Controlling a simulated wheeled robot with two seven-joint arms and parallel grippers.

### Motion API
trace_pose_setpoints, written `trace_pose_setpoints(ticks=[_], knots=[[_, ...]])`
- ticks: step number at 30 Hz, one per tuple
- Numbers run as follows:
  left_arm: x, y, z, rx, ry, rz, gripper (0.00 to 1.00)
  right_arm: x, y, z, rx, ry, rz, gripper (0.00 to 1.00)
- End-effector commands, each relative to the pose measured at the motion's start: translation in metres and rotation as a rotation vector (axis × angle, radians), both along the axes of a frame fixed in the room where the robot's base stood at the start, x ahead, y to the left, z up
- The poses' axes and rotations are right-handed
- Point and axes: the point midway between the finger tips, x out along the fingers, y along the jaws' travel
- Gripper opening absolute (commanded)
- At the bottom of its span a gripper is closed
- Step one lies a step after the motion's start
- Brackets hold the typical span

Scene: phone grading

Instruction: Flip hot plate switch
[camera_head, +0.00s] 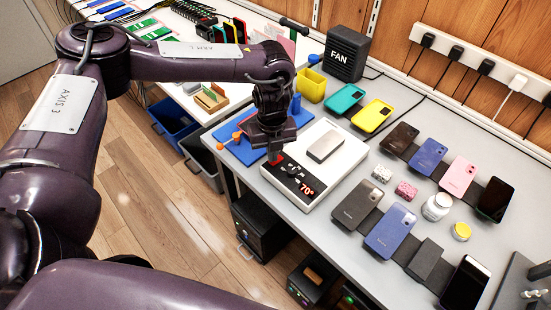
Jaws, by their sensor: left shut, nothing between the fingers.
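The hot plate (335,183) is a white, flat device on the grey table. Its black front panel shows a red 70° readout and small dials. A grey phone (325,146) lies on its top. My left gripper (274,158) points down at the panel's left end, shut and empty. A red part (275,159), which may be the switch, shows right at its fingertips. I cannot tell whether they touch, and the fingertips hide part of it. My right gripper is not in view.
A blue mat (240,150) with an orange-handled tool lies left of the hot plate. A black FAN box (347,53), a yellow bin (312,85) and phone cases stand behind. Several phones, jars and a power strip (480,62) fill the right side.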

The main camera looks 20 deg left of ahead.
Motion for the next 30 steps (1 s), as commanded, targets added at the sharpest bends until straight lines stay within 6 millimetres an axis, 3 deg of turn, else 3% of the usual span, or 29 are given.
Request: trace_pose_setpoints(ticks=[22,30], knots=[[0.000,0.000,-0.012,0.000,0.000,0.000,0.00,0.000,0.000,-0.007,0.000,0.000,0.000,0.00],[-0.001,0.000,-0.002,0.000,0.001,0.000,0.00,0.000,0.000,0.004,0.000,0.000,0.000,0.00]])
